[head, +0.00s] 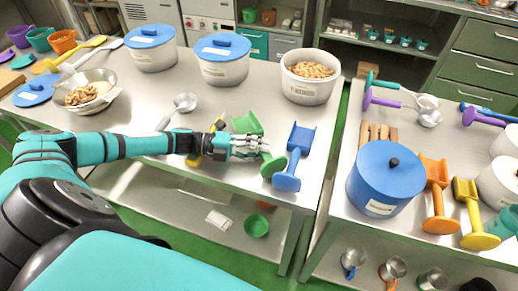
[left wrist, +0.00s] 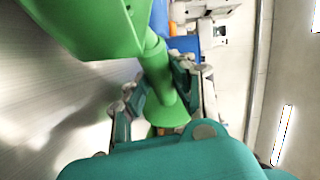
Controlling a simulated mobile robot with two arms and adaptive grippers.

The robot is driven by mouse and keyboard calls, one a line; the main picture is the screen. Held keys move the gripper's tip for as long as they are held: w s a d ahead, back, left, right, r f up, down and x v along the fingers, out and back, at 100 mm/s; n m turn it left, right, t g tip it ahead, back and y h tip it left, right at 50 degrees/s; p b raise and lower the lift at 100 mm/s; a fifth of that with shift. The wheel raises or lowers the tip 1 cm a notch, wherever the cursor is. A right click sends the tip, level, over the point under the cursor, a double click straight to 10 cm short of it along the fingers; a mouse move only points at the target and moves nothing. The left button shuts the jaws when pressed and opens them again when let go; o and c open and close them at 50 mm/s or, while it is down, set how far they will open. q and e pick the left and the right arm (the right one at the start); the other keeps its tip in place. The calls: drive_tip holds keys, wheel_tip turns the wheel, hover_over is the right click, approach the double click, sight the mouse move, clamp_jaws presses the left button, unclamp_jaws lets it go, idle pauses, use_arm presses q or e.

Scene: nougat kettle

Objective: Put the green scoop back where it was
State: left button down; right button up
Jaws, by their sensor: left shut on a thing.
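The green scoop (head: 246,123) is at the front of the left steel table, with its bowl toward the back and its handle end toward the front edge. My left gripper (head: 250,146) comes in from the left and is shut around the scoop's handle. In the left wrist view, the fingers (left wrist: 163,88) lie on both sides of the green handle, and the green scoop's bowl (left wrist: 85,25) fills the upper left. I cannot tell whether the scoop touches the table or is slightly raised. My right gripper is not in view.
A blue scoop (head: 293,155) stands close on the right and a yellow one (head: 208,143) close on the left. A metal ladle (head: 184,103) lies behind. Lidded pots (head: 223,70) and an open pot of nuts (head: 308,85) stand farther back. A gap separates the right table (head: 345,150).

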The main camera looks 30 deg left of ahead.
use_arm(q)
drive_tip(key=shift+f, duration=0.15)
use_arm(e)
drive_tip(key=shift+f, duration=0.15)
use_arm(q)
drive_tip(key=c, duration=1.1)
unclamp_jaws()
drive_tip(key=shift+o, duration=0.3)
drive_tip(key=shift+s+a, duration=0.1)
drive_tip(key=v, duration=0.7)
drive_tip(key=shift+s+a, duration=0.1)
drive_tip(key=shift+a, duration=0.25)
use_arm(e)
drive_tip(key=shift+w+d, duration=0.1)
use_arm(q)
drive_tip(key=shift+r, duration=0.25)
